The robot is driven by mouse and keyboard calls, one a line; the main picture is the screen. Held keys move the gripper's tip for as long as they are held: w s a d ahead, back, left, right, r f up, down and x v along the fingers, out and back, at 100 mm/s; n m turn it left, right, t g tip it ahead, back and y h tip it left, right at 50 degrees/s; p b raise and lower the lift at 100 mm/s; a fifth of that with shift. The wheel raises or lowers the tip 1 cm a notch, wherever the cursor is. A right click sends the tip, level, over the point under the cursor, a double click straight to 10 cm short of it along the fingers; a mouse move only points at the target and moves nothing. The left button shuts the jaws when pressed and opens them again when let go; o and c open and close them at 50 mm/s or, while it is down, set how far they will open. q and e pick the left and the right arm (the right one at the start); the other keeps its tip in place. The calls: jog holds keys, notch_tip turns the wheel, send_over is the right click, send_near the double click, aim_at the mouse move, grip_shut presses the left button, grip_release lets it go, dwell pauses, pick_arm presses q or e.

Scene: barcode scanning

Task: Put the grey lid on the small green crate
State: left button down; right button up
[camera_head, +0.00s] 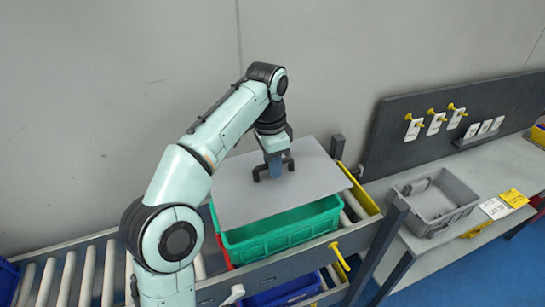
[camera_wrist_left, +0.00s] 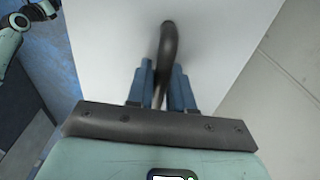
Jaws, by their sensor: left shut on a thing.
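The grey lid (camera_head: 245,196) is a flat sheet with a dark handle on top. My left gripper (camera_head: 273,168) is shut on that handle. In the left wrist view the blue fingers of the left gripper (camera_wrist_left: 166,90) stand on both sides of the dark curved handle (camera_wrist_left: 168,45), with the pale lid (camera_wrist_left: 110,45) behind. The green crate (camera_head: 285,232) stands on the roller conveyor under the lid. The lid covers much of its opening and looks shifted toward the back left; the crate's front wall and part of its inside show. I cannot tell whether they touch. My right gripper is not in view.
The roller conveyor (camera_head: 88,275) runs to the left, with free rollers there. A yellow piece (camera_head: 361,193) and dark posts stand right of the crate. A grey bin (camera_head: 436,203) and yellow labels (camera_head: 514,198) are on the right bench.

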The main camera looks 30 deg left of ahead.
pick_arm(q)
jog(key=shift+w+a+f, duration=0.1)
jog(key=shift+f, duration=1.65)
notch_tip(320, 180, down, 2)
jog(key=shift+f, duration=0.1)
jog(key=shift+f+b, duration=0.4)
jog(key=shift+f, duration=0.2)
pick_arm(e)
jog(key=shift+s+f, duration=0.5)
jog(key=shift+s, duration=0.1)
pick_arm(q)
jog(key=shift+f, duration=0.1)
jog(key=c, duration=0.9)
grip_release()
